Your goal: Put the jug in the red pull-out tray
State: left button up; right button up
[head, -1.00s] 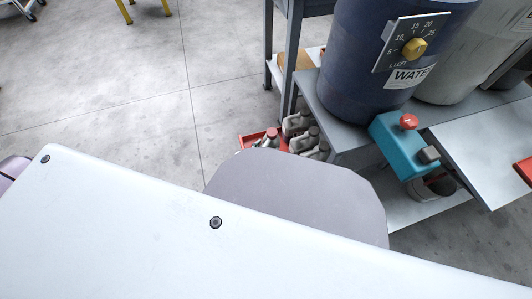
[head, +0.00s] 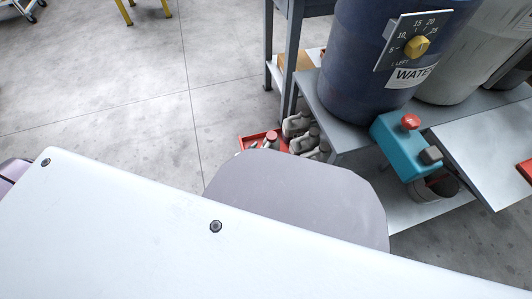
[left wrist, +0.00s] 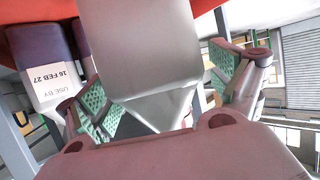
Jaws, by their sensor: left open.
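The red pull-out tray (head: 247,141) shows low beside the bench in the head view, partly hidden behind my own arm. A red surface (left wrist: 240,17) lies at the top of that view. My right gripper is not in view.
In the head view, a blue water drum (head: 365,65) and a teal box with a red knob (head: 405,145) are at the bench (head: 345,128).

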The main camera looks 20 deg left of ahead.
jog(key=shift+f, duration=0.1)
pick_arm(q)
jog(key=shift+s+r, duration=0.1)
jog(key=shift+s, duration=0.05)
jog(key=shift+s, duration=0.25)
jog(key=p+v, duration=0.5)
jog(key=v, duration=0.6)
jog(key=shift+r, duration=0.15)
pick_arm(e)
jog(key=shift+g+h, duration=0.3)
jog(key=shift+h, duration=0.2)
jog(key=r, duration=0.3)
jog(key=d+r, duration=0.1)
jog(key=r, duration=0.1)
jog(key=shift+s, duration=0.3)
pick_arm(q)
jog(key=shift+a, duration=0.15)
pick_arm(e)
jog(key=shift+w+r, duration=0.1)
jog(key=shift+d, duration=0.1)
